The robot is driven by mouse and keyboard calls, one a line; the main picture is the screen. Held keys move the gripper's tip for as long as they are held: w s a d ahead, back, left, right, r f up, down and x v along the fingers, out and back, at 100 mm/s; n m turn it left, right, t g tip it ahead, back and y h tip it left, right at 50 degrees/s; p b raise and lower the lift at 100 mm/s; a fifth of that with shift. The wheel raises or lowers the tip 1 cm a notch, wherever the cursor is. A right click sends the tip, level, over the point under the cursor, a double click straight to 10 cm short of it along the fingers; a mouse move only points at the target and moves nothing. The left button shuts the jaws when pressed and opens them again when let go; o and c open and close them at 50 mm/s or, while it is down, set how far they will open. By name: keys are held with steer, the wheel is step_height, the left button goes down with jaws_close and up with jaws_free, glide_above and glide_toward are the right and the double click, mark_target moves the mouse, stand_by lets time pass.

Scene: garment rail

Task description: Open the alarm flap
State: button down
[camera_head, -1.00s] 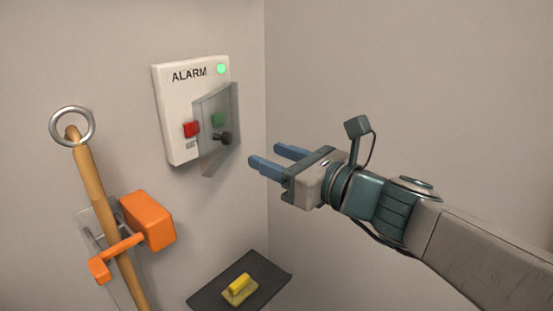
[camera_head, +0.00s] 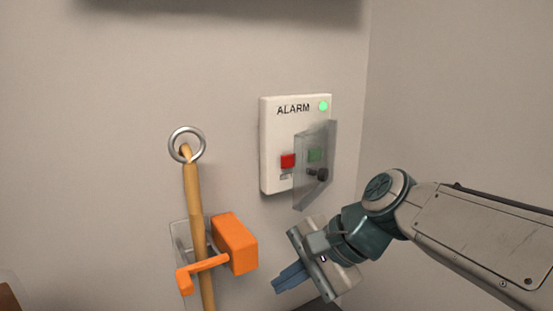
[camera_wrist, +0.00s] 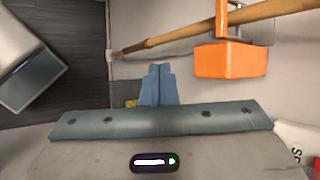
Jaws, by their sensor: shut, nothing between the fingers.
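The white alarm panel (camera_head: 270,150) is on the wall in the head view, with a red button (camera_head: 288,160), a green button (camera_head: 315,155) and a lit green lamp (camera_head: 323,106). Its clear flap (camera_head: 306,185) stands out at an angle from the panel, in front of the green button; a dark knob (camera_head: 320,174) shows on it. A corner of the panel seems to show at lower right in the wrist view (camera_wrist: 290,135). My gripper (camera_head: 291,279) is below the panel, apart from the flap; its blue fingers (camera_wrist: 158,84) are together and empty.
Left of my gripper, a wooden pole (camera_head: 196,215) with a metal ring (camera_head: 187,145) hangs in a holder with an orange block and latch (camera_head: 235,245). A side wall (camera_head: 460,110) stands at the right. A yellow thing (camera_wrist: 131,103) shows partly behind my fingers.

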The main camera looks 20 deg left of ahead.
step_height(320, 180, down, 4)
steer(key=w+n+h, duration=0.1)
steer(key=n+h, duration=0.6)
steer(key=n, duration=0.1)
steer(key=w+r+n+t+h+b, duration=0.2)
steer(key=w+r+n+t+h, duration=0.1)
steer(key=w+n+t+h, duration=0.25)
steer(key=s+a+r+n+t+h+b, duration=0.1)
steer(key=s+a+r+n+t+h, duration=0.1)
steer(key=a+r+t, duration=0.45)
steer(key=s+a+r+n+t+h, duration=0.2)
steer(key=a+r+n+t, duration=0.15)
steer(key=r, duration=0.65)
steer(key=w+d+m+p, duration=0.1)
steer(key=w+d, duration=0.3)
steer(key=w, duration=0.5)
steer(key=shift+w+r+t+p, duration=0.2)
steer(key=shift+t+p, duration=0.15)
steer(key=shift+p, duration=0.25)
steer(key=shift+s+d+b, duration=0.15)
steer(key=shift+b, duration=0.15)
